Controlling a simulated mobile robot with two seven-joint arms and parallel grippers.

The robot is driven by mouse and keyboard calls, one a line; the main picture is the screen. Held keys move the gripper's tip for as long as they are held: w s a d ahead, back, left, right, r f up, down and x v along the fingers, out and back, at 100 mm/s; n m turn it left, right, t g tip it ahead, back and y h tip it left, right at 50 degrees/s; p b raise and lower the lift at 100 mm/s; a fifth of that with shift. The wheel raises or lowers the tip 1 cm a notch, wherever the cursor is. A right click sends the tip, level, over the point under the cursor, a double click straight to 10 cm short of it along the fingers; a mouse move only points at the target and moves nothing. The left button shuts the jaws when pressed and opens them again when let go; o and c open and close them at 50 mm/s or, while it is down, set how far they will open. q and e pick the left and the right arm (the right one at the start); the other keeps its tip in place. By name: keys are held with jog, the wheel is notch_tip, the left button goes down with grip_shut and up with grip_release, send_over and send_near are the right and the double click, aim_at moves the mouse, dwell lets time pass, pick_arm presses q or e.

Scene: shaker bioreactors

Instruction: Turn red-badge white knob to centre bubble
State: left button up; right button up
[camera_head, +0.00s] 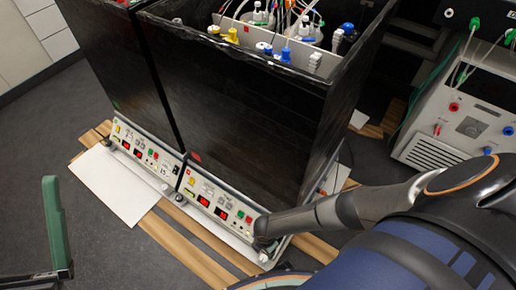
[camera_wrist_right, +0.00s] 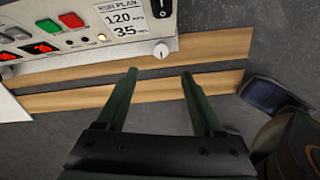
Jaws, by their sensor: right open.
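The white knob (camera_wrist_right: 161,50) sits at the lower edge of the right-hand unit's front panel, with a dark pointer mark on it. My right gripper (camera_wrist_right: 159,73) is open, its two green fingers apart and empty, with the knob just beyond the gap between the tips and not touched. In the head view my right arm reaches to the panel's right end and hides most of the gripper. The red badge (camera_head: 195,156) is on the black housing of that unit. A small round yellowish fitting (camera_wrist_right: 102,37) is on the panel; I cannot tell whether it is the bubble.
The front panel (camera_head: 222,206) has red displays and buttons; a run plan label (camera_wrist_right: 124,18) reads 120 and 35. A second black unit stands to the left. Wooden slats (camera_head: 185,245) lie below. A bench instrument (camera_head: 468,120) is at right.

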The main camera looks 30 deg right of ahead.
pick_arm(q)
notch_tip(320, 180, down, 11)
jog(key=d+b, duration=0.1)
jog(key=b, duration=0.8)
jog(key=shift+r+g, duration=0.2)
jog(key=shift+g, duration=0.1)
pick_arm(e)
notch_tip(320, 180, down, 12)
jog(key=shift+s+f, duration=0.1)
jog(key=shift+f, duration=0.05)
pick_arm(q)
jog(key=shift+d, duration=0.1)
pick_arm(e)
jog(key=shift+c, duration=0.3)
grip_shut()
